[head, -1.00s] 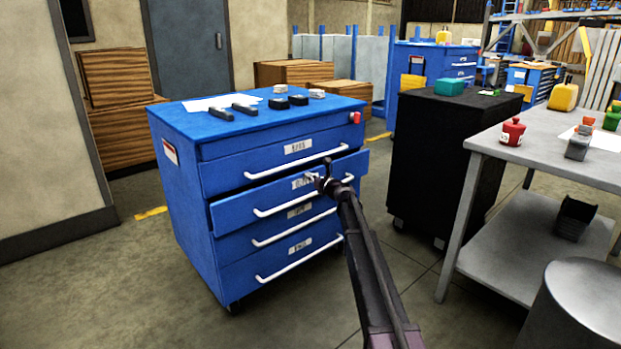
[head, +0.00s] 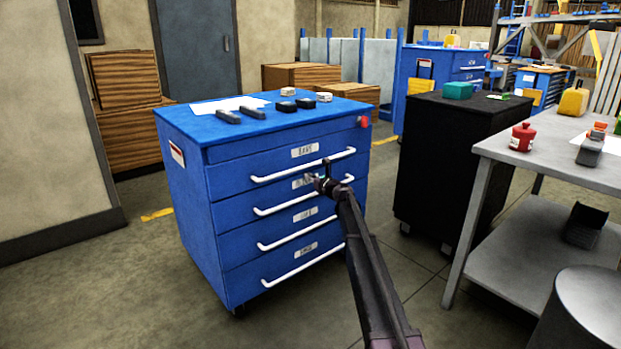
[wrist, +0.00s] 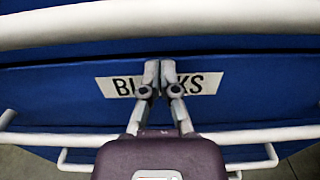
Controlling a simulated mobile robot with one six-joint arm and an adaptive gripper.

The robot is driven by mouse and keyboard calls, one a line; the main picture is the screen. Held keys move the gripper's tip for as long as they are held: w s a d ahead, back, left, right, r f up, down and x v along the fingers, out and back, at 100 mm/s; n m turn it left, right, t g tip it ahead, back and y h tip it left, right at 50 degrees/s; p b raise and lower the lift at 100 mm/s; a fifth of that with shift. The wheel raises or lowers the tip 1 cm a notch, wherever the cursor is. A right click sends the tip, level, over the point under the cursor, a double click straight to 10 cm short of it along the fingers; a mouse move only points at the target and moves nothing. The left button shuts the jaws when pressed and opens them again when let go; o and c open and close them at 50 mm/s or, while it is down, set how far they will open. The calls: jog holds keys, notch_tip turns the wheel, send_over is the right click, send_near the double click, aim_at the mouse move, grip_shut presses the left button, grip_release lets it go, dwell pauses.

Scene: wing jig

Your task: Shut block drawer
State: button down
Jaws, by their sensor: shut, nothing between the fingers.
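The blue drawer cabinet (head: 190,200) stands in the middle of the head view, with white bar handles. The block drawer (head: 240,220) is the second from the top, and its front is flush with the other drawer fronts. In the wrist view its label (wrist: 205,84) reads "BL...KS", with the middle hidden behind the fingers. My gripper (wrist: 160,68) is shut and empty, its fingertips at the label. In the head view my gripper (head: 318,182) is at the front of this drawer, above its handle (head: 275,208).
The top drawer's handle (wrist: 60,24) runs just above my fingers in the wrist view. Small items and paper (head: 228,106) lie on the cabinet top. A black cabinet (head: 440,170) and a grey table (head: 560,160) stand to the right. Floor at the front left is clear.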

jog(key=v, duration=1.4)
jog(key=shift+d, duration=0.1)
jog(key=s+a+f+n+g+h+p, duration=0.1)
jog(key=s+a+f+n+g+p, duration=0.2)
jog(key=s+n, duration=0.65)
jog(key=s+a+f+n+g+h+p, duration=0.1)
jog(key=s+a+f+n+g, duration=0.45)
jog(key=s, duration=0.75)
jog(key=s+d+n+g+h+p, duration=0.35)
jog(key=s+d+n, duration=0.3)
jog(key=s, duration=0.65)
jog(key=s+d+n+g+h+p, duration=0.25)
jog(key=s+d+n+h, duration=0.35)
jog(key=s, duration=0.7)
notch_tip(320, 180, up, 36)
jog(key=n+p, duration=0.1)
jog(key=p, duration=3.5)
jog(key=shift+w+a+y, duration=0.15)
jog(key=shift+a+y, duration=0.3)
jog(key=shift+r, duration=0.1)
